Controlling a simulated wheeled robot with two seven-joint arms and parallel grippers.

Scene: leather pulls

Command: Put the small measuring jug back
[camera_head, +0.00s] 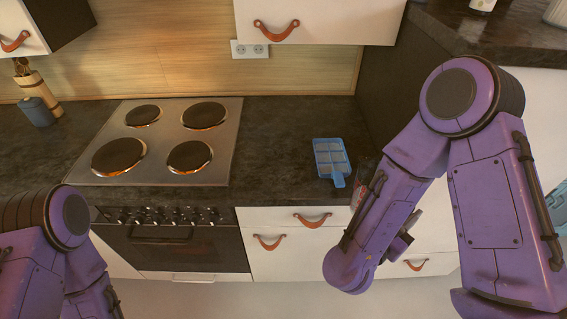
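I cannot make out the small measuring jug for certain. A clear item with reddish marks (361,190) shows partly at the counter's front edge, mostly hidden by my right forearm, and I cannot tell what it is. My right gripper (402,242) shows only as a small grey part behind my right forearm, in front of the white drawers. Its fingers are hidden, so whether it is open or holds anything does not show. My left arm is at the lower left, and its gripper is out of view.
A blue compartmented tray (330,152) lies on the dark counter (275,150), right of the hob (165,140). A blue jar (37,111) and a utensil holder stand far left. An upper cabinet (320,20) hangs above. The counter between hob and tray is clear.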

